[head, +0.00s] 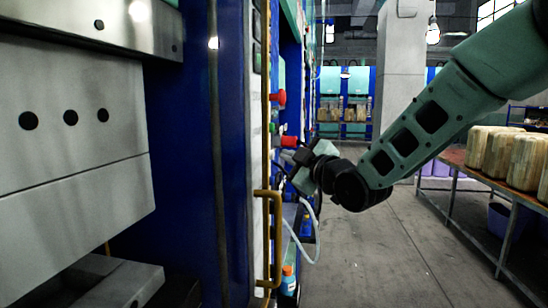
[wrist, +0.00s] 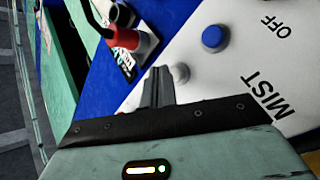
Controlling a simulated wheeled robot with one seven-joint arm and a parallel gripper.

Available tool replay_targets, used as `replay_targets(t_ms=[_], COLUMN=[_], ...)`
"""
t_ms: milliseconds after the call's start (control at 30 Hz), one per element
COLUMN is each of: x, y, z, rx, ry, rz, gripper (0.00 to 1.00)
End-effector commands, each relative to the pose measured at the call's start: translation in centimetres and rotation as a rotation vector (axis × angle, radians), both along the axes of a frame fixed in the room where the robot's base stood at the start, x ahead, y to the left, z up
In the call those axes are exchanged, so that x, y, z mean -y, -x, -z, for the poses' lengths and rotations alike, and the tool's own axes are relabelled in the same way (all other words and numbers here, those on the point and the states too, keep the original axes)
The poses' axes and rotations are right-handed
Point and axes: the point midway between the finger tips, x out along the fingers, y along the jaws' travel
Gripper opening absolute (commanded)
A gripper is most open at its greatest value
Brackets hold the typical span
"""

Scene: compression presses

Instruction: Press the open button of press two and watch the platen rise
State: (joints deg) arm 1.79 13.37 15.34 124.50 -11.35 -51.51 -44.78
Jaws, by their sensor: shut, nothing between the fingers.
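A press with a blue frame (head: 180,150) and pale grey platens (head: 70,110) fills the left of the head view. Its control panel (head: 263,150) shows almost edge-on, with red buttons (head: 278,97) sticking out. My gripper (wrist: 160,72) is shut and empty, its fingertips close to a pale grey button (wrist: 180,73) on the white panel in the wrist view. I cannot tell if they touch. A blue button (wrist: 214,38) sits up and right of it, near the printed words OFF and MIST. No label for open is readable, nor the press number.
A red and black fitting (wrist: 125,36) stands out from the panel close to my gripper. A yellow handle (head: 275,235) and a pale hose (head: 313,225) are below my wrist. A table (head: 455,158) with tan blocks stands at right. The aisle floor is clear.

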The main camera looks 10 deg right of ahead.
Motion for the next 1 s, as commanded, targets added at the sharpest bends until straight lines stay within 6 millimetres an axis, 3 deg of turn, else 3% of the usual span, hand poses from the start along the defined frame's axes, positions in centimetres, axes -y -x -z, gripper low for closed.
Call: replay_targets(t_ms=[1000], x=[-0.98], y=[-0.41], z=[0.03], rx=[0.001], ry=[-0.001], rz=[0.000], gripper=[0.00])
